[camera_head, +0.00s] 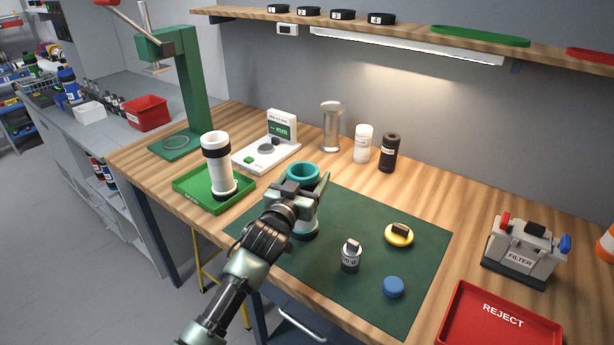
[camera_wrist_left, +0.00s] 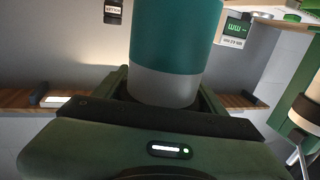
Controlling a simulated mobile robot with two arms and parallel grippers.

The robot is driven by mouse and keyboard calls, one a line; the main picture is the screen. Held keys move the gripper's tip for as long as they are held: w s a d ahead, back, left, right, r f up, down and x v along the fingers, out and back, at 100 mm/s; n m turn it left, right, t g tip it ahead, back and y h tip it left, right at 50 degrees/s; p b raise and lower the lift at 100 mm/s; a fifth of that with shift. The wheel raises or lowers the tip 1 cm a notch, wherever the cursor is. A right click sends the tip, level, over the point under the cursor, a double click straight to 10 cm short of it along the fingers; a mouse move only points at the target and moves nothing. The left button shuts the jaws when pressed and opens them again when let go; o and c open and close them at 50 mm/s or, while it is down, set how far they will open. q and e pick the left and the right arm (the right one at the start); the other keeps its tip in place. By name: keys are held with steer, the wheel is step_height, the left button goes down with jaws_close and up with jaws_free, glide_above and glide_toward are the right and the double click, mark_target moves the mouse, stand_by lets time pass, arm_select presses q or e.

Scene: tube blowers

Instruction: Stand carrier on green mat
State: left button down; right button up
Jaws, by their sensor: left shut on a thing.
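The carrier in my grip is a pale tube with a teal collar (camera_head: 303,171); in the left wrist view its teal and grey body (camera_wrist_left: 172,50) fills the middle. My left gripper (camera_head: 302,190) is shut around it and hides much of its middle in the head view. The carrier looks upright over the left part of the green mat (camera_head: 400,282). I cannot tell whether its dark lower end touches the mat. A second carrier, white with black bands (camera_head: 217,160), stands on a green tray (camera_head: 188,183).
On the mat are a small grey-and-black cylinder (camera_head: 350,257), a yellow disc (camera_head: 399,236) and a blue cap (camera_head: 393,287). A gauge (camera_head: 268,148) stands behind. The mat's right part has free room.

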arm_select(q)
steer(key=shift+c, duration=0.8)
jaws_free()
steer(key=shift+f, duration=0.1)
steer(key=shift+s, duration=0.1)
steer(key=b+v, duration=0.1)
steer(key=v, duration=1)
steer(key=shift+s+a, duration=0.25)
steer(key=shift+s, duration=0.1)
